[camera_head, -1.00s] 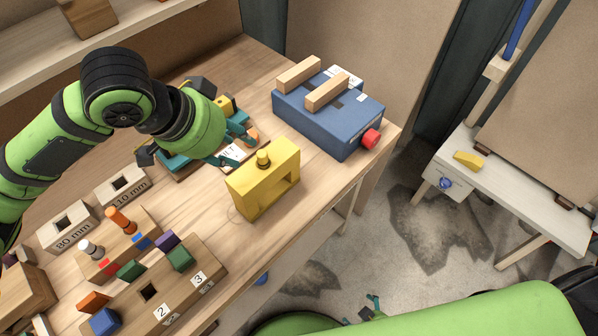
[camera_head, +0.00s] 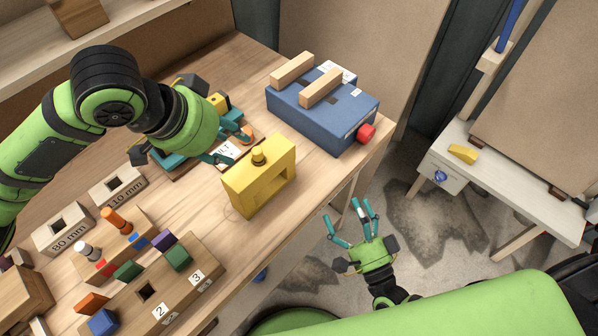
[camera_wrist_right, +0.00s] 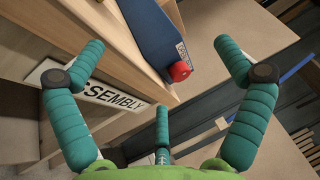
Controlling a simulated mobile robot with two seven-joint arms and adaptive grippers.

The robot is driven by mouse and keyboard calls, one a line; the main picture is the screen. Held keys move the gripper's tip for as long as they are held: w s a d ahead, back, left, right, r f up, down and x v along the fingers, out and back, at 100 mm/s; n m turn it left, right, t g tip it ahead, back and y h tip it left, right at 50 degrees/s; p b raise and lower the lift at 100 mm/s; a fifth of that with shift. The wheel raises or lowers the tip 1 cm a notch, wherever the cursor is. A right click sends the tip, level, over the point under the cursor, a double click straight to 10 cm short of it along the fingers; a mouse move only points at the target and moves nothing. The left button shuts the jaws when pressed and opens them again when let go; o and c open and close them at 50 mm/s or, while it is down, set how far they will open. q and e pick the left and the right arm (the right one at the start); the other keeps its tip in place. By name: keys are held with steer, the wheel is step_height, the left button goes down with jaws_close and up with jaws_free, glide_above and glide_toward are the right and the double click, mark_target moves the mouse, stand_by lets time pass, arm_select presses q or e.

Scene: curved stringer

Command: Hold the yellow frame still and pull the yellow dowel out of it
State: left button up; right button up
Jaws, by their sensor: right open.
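The yellow frame (camera_head: 262,183) stands upright near the table's front edge in the head view, with an opening in its lower part. The yellow dowel (camera_head: 258,155) stands in its top, with its knob end showing above. My left gripper (camera_head: 240,146) is just behind the frame, with teal fingers pointing right; the arm hides part of it, and I cannot tell its opening or any contact. My right gripper (camera_head: 350,220) is open and empty, off the table's front edge, to the right of the frame. Its spread teal fingers also show in the right wrist view (camera_wrist_right: 165,85).
A blue box (camera_head: 322,108) with wooden blocks and a red knob (camera_head: 366,133) stands behind the frame on the right. Wooden holders with coloured pegs (camera_head: 125,225) are at the left. A white side table (camera_head: 500,195) stands far right. Open floor lies between the tables.

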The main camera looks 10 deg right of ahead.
mark_target(284, 165)
steer(key=w+a+r+y, duration=0.1)
steer(key=w+a+r+n+g+y, duration=0.1)
steer(key=w+a, duration=0.1)
steer(key=w+a+r+g+y, duration=0.1)
steer(key=w+y, duration=0.1)
steer(key=shift+w+a+r+n, duration=0.1)
steer(key=shift+a+r+n, duration=0.05)
steer(key=shift+r+n, duration=0.2)
steer(key=a+r+n+g+y, duration=0.1)
steer(key=w+a+r+n+g+y, duration=0.1)
steer(key=a+g, duration=0.1)
steer(key=w+a+n+g+y, duration=0.1)
steer(key=a, duration=0.1)
steer(key=shift+a+r+n+g+y, duration=0.25)
steer(key=shift+r+n+g+y, duration=0.05)
steer(key=shift+r+n, duration=0.1)
steer(key=shift+w+a, duration=0.5)
steer(key=shift+a, duration=0.05)
steer(key=x, duration=0.6)
steer(key=shift+f, duration=0.1)
steer(key=shift+s, duration=0.1)
steer(key=c, duration=1.6)
steer(key=shift+f, duration=0.1)
